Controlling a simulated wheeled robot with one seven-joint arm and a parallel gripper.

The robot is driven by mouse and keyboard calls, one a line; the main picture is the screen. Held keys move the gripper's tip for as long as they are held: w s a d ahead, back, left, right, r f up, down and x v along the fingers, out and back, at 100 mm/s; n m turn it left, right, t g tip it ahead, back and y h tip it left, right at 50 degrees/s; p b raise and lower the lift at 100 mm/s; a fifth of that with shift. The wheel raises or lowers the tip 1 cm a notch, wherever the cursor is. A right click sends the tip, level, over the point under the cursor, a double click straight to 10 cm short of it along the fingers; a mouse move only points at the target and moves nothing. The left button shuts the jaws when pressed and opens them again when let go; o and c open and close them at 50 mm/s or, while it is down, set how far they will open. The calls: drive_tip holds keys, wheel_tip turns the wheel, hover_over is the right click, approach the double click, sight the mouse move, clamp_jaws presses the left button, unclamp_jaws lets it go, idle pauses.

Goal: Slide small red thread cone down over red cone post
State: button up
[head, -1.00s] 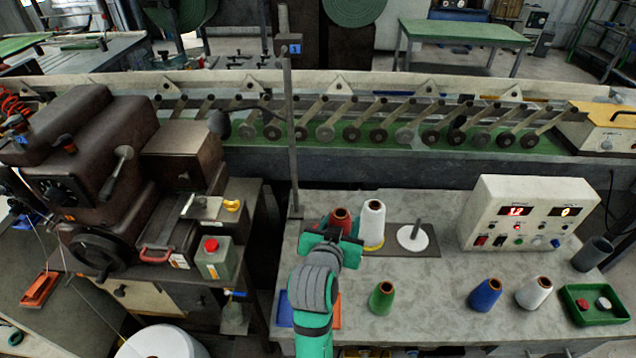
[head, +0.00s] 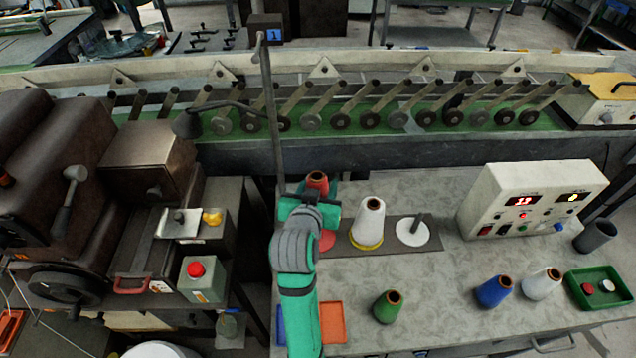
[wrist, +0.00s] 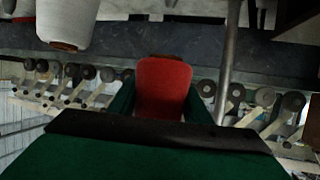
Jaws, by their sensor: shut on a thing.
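The small red thread cone (head: 318,181) is upright in the head view, with its brown top showing above my gripper (head: 311,203). In the wrist view the red cone (wrist: 163,88) sits between the two green fingers, which are shut on it. A red disc (head: 327,240), seemingly the base of the red cone post, shows partly just below my gripper in the head view. Its post is hidden behind my gripper and wrist. The cone's lower end is hidden too, so I cannot tell whether it is around the post.
A white cone (head: 369,220) on a yellow base stands close to the right. A white disc with a bare post (head: 414,229) is beyond it. Green (head: 388,306), blue (head: 494,291) and white cones stand nearer the front. A lamp pole (head: 274,130) rises close on the left.

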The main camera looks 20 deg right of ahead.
drive_tip(key=shift+s+d+f, duration=0.2)
drive_tip(key=shift+s+f, duration=0.05)
drive_tip(key=shift+s, duration=0.1)
drive_tip(key=shift+w+a+f, duration=0.15)
drive_tip(key=shift+f, duration=1.85)
drive_tip(key=shift+f, duration=0.65)
drive_tip(key=shift+f, duration=0.35)
drive_tip(key=shift+f, duration=4.1)
drive_tip(key=o, duration=1.2)
